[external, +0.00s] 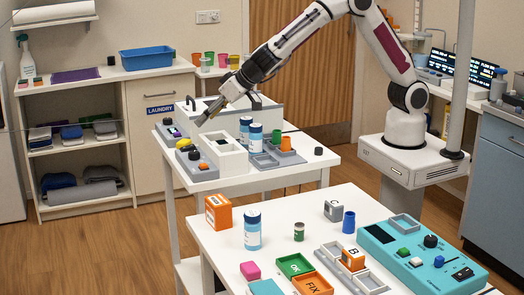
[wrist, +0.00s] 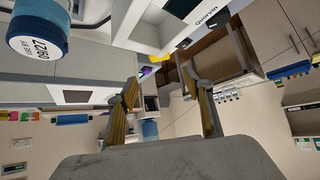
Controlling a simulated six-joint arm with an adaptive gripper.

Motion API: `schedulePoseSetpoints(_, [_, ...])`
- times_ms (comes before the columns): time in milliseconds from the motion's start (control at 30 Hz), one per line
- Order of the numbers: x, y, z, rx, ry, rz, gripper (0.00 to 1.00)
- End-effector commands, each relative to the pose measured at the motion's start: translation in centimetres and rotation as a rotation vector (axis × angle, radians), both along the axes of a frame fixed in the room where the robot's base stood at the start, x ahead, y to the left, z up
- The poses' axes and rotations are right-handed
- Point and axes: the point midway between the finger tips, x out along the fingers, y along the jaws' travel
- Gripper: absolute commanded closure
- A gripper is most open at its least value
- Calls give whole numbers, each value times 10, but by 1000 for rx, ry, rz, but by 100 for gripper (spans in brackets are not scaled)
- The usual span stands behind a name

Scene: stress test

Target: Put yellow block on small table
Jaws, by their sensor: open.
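A small yellow object (external: 184,143), which may be the yellow block, sits at the left of the rear white table (external: 208,184). It is too small to make out its shape. A bit of yellow (wrist: 183,44) also shows at the top middle of the wrist view. My gripper (external: 203,121) is above the rear table, up and to the right of the yellow object and apart from it. In the wrist view my gripper (wrist: 163,105) has its two fingers spread with nothing between them. I cannot tell which table is the small table.
A white open box (external: 226,157), a grey device with a black knob (external: 197,165), blue-and-white bottles (external: 255,137) and a grey tray (external: 275,158) crowd the rear table. The front table (external: 220,240) holds several blocks, trays and a teal panel (external: 425,262).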

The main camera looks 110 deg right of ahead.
Motion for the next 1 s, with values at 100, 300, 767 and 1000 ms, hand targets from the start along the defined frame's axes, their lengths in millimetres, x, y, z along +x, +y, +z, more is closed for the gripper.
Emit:
schedulePoseSetpoints(100, [0, 0, 0, 0, 0, 0, 49])
schedulePoseSetpoints(300, [0, 0, 0, 0, 0, 0, 49])
schedulePoseSetpoints(767, [3, 4, 16, -2, -40, 27, 49])
schedulePoseSetpoints(1000, [10, 27, 72, 1, -175, 138, 49])
